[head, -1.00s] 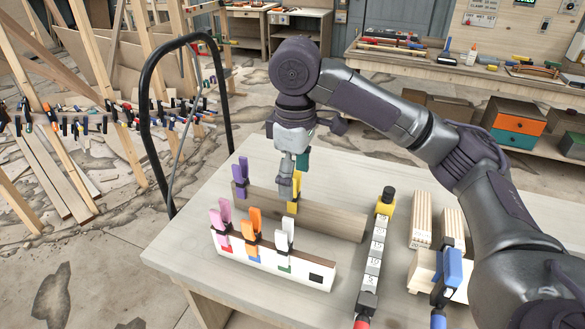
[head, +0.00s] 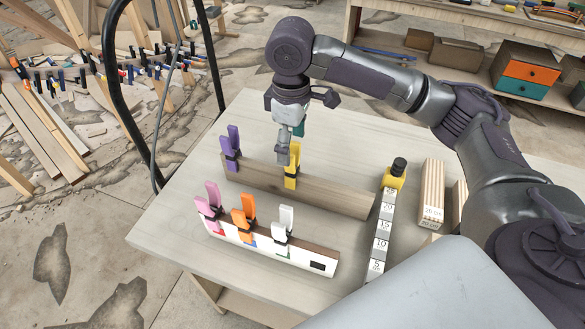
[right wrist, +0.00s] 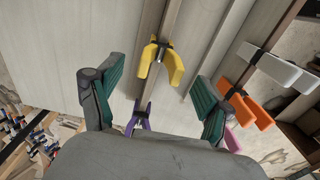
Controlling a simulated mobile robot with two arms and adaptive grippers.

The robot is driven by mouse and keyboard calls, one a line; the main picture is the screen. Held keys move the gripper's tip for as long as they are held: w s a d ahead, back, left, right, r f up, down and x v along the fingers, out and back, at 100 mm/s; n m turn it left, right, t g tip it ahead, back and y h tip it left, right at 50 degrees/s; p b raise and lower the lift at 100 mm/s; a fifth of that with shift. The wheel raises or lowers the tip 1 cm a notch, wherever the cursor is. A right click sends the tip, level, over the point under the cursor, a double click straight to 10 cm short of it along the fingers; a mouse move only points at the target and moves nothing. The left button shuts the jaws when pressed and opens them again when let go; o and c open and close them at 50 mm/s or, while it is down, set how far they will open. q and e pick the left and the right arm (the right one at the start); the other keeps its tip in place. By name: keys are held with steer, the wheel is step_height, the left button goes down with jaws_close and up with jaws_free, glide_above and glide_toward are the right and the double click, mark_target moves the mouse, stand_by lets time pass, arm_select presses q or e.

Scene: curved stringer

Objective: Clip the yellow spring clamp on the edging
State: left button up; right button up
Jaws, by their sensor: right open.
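The yellow spring clamp (head: 292,166) stands upright on the brown edging (head: 330,193), its handles up. In the right wrist view the yellow clamp (right wrist: 162,60) lies ahead between the two fingers, and the edging runs beneath it. My right gripper (head: 289,142) is above the edging, close by the yellow clamp's handles. Its green-padded fingers (right wrist: 160,82) are spread, with nothing held between them. I cannot tell whether a finger touches the clamp. A purple clamp (head: 231,150) sits on the edging's left end. My left gripper is not in view.
In front, a white-faced strip (head: 320,266) carries a pink clamp (head: 208,207), an orange clamp (head: 243,222) and a white clamp (head: 283,226). A numbered scale bar (head: 381,240) and wooden blocks (head: 431,195) lie to the right. The table (head: 170,225) is bare at left.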

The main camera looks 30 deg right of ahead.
mark_target(292, 167)
steer(key=shift+s+f+p, duration=0.1)
steer(key=shift+f+p, duration=0.25)
steer(key=shift+f, duration=0.3)
step_height(292, 167, down, 4)
steer(key=shift+d+r+p, duration=0.1)
steer(key=shift+r+p, duration=0.15)
steer(key=shift+p, duration=0.2)
steer(key=shift+f, duration=0.25)
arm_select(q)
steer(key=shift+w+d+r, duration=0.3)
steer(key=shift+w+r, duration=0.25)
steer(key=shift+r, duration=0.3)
arm_select(e)
steer(key=c, duration=1.5)
